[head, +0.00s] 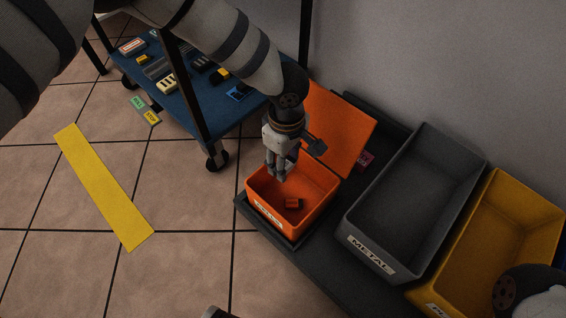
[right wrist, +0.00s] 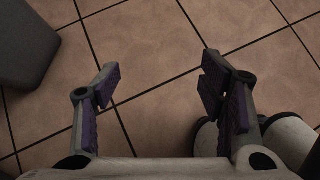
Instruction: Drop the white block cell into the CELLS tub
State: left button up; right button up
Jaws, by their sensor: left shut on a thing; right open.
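The orange tub (head: 322,216) stands open on the dark platform, its lid (head: 338,128) tilted back; the label on its front is too small to read surely. My left gripper (head: 277,176) points down over the tub's opening, near its back left part, shut on a small pale thing that I take to be the white block cell. The fingers mostly hide it, and its outline cannot be told from them. A small orange and dark cell (head: 293,204) lies on the tub floor. My right gripper (right wrist: 160,88) is open and empty above the tiled floor.
A grey tub (head: 410,195) labelled METAL and a yellow tub (head: 510,235) stand to the right. A blue cart shelf (head: 190,124) at upper left bears several small parts. A yellow strip (head: 103,187) lies on the floor, with clear tiles around it.

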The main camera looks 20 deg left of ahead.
pick_arm(q)
notch_tip(320, 180, down, 6)
jog(key=b, duration=0.3)
pick_arm(e)
jog(key=shift+s+d+f+g, duration=0.1)
jog(key=shift+s+f+g, duration=0.1)
jog(key=shift+s+f, duration=0.25)
jog(key=shift+s+f+g, duration=0.2)
jog(key=shift+f, duration=0.45)
pick_arm(q)
jog(key=o, duration=1.2)
notch_tip(320, 180, up, 12)
